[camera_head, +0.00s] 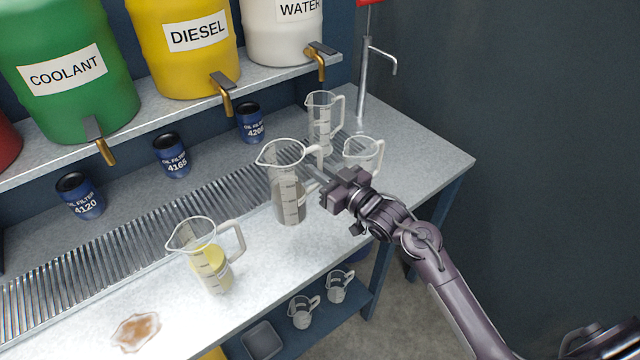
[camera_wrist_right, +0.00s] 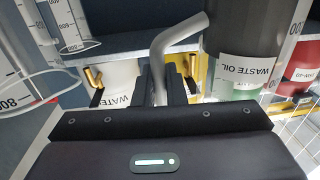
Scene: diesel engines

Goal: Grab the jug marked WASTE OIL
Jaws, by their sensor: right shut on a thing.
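The jug marked WASTE OIL (camera_wrist_right: 243,40) shows in the right wrist view, with dark content and its label facing the camera. In the head view it is the tall clear jug with dark grey content (camera_head: 288,198), upright at the bench's middle; its label cannot be read there. My right gripper (camera_head: 318,174) comes from the right and is shut on the jug's pale handle. In the wrist view the fingers (camera_wrist_right: 160,85) close around this bent handle (camera_wrist_right: 172,42). Whether the jug's base touches the bench is unclear. My left gripper is not in view.
A jug with yellow liquid (camera_head: 210,265) stands at front left. Two clear jugs (camera_head: 322,115) (camera_head: 365,152) stand close behind my right gripper. The bench (camera_head: 425,150) has a brown spill (camera_head: 136,332). Oil filters (camera_head: 172,157) and tapped barrels (camera_head: 200,50) line the back.

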